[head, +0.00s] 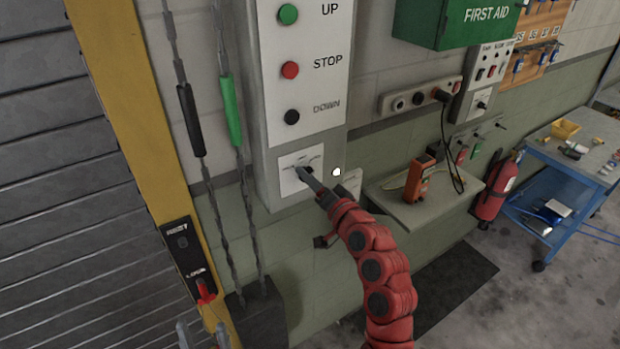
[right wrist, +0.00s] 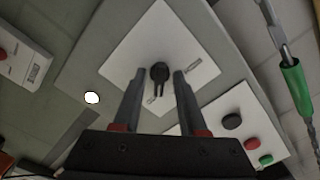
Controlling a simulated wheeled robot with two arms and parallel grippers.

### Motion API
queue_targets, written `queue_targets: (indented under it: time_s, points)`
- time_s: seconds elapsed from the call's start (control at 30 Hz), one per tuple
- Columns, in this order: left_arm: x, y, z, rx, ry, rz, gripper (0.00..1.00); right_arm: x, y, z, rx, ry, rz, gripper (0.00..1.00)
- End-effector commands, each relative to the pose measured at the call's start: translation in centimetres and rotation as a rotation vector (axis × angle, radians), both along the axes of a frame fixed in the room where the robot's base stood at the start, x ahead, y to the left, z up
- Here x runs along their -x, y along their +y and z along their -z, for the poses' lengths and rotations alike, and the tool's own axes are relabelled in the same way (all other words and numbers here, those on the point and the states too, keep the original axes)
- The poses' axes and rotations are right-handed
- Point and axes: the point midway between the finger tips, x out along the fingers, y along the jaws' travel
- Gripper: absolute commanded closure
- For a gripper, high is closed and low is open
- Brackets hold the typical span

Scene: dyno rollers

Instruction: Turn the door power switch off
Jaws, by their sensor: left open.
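The door power switch is a black rotary knob (right wrist: 158,73) on a white plate (head: 287,184), low on the grey door control box. In the right wrist view its pointer is directed toward the gripper, and the small label text is unreadable. My right gripper (head: 304,174) is at the plate in the head view and partly hides the knob. In the right wrist view my right gripper (right wrist: 158,74) is open, with one fingertip on each side of the knob and gaps visible on both sides. My left gripper (head: 203,334) is open and empty at the bottom edge of the head view.
Above the plate are green UP (head: 288,14), red STOP (head: 290,70) and black DOWN (head: 292,117) buttons. Chains (head: 232,115) hang left of the box, beside a yellow door post (head: 130,110). A shelf (head: 420,207) and blue cart (head: 555,190) stand to the right.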

Motion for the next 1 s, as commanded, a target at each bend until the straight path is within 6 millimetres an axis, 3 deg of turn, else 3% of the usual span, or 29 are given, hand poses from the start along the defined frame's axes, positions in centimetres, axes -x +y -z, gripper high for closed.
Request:
queue_targets:
  time_s: [0.03, 0.2, 0.47, 0.63, 0.77, 1.0]
  points:
    - [0.0, 0.0, 0.0, 0.0, 0.0, 0.0, 0.39, 0.0, 0.0, 0.0, 0.0, 0.0, 0.0, 0.69]
    - [0.0, 0.0, 0.0, 0.0, 0.0, 0.0, 0.39, 0.0, 0.0, 0.0, 0.0, 0.0, 0.0, 1.0]
    - [0.0, 0.0, 0.2, 0.0, 0.0, 0.0, 0.39, 0.0, 0.0, 0.1, 0.003, -0.003, 0.001, 1.0]
    - [0.0, 0.0, 1.6, 0.0, 0.0, 0.0, 0.39, 0.0, -0.1, 0.4, 0.034, -0.023, 0.002, 1.0]
    - [0.0, 0.0, 3.6, 0.0, 0.0, 0.0, 0.39, 0.0, -0.1, 0.8, 0.089, -0.054, 0.001, 1.0]
    - [0.0, 0.0, 9.1, 0.0, 0.0, 0.0, 0.39, 0.0, -0.1, 1.1, 0.253, -0.152, 0.003, 1.0]
